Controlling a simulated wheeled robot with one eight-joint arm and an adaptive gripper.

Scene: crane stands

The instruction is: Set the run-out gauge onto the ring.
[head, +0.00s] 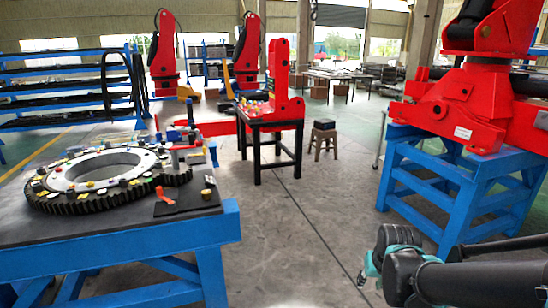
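The ring (62,205) is a large dark toothed gear ring with a pale inner face, lying flat on a blue bench (120,244) at the left. Many small coloured items lie on it. I cannot surely pick out the run-out gauge. A slim upright device (169,150), dark with a pale part, stands at the ring's right edge and may be it. My gripper (364,279) is at the lower right, low over the floor and far from the bench. It is small and partly hidden by my arm, so its opening is unclear.
An orange-red item (164,195) and a small brass-coloured piece (207,193) lie on the bench's right end. A black table (272,121) with red parts and a stool (323,133) stand behind. A red machine (462,112) on a blue stand (415,180) is at right. The middle floor is clear.

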